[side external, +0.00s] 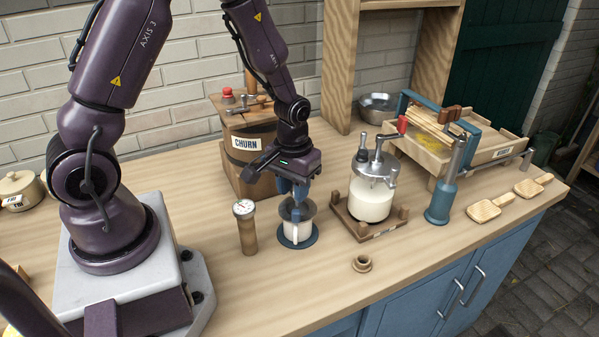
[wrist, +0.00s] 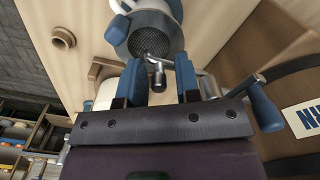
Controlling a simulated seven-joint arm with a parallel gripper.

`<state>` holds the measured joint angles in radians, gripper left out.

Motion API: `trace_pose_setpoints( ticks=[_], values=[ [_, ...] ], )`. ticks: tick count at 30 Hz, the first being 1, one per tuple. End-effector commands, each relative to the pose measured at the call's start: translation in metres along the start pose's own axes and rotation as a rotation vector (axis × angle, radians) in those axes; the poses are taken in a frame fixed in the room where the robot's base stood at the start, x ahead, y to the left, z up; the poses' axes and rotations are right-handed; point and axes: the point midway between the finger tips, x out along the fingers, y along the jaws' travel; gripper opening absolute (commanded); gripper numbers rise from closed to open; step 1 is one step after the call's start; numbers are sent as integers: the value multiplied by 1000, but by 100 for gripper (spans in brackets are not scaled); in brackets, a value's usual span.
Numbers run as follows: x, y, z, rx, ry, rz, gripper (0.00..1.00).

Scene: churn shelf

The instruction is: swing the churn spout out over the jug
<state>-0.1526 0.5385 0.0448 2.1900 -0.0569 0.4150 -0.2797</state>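The churn (side external: 240,172), a wooden tub with a CHURN label, stands behind my gripper; part of its side and label show at the right of the wrist view (wrist: 304,118). My gripper (side external: 297,192) points down over the white jug (side external: 296,231), beside the churn. In the wrist view my gripper's blue fingers (wrist: 160,75) stand apart, with a short metal piece (wrist: 157,74), seemingly the spout, between them. Gaps show on both sides of it. A strainer-topped vessel (wrist: 151,40), apparently the jug, lies just beyond the fingertips. In the side view the fingers largely hide the spout.
A dial thermometer (side external: 247,226) stands left of the jug. A glass jar of milk (side external: 371,196) sits in a wooden tray to the right. A small wooden cup (side external: 361,264) is in front. A blue-handled lever (wrist: 262,104) is close to the gripper's right side.

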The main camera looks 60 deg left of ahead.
Motion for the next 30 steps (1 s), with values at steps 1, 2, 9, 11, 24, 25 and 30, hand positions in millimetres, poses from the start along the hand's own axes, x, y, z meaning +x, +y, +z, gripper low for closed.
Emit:
trace_pose_setpoints(
  ticks=[1, 2, 9, 11, 24, 25, 30],
  values=[
    [-1, -1, 0, -1, 1, -1, 32],
    [-2, -1, -1, -1, 2, 0, 32],
    [-21, 0, -1, -1, 5, 1, 32],
    [-25, 0, -1, -1, 4, 1, 32],
    [-61, 0, -1, 0, 5, 1, 32],
    [-63, 0, -1, 0, 4, 1, 32],
    [-70, 0, -1, 0, 3, 1, 32]
  ],
)
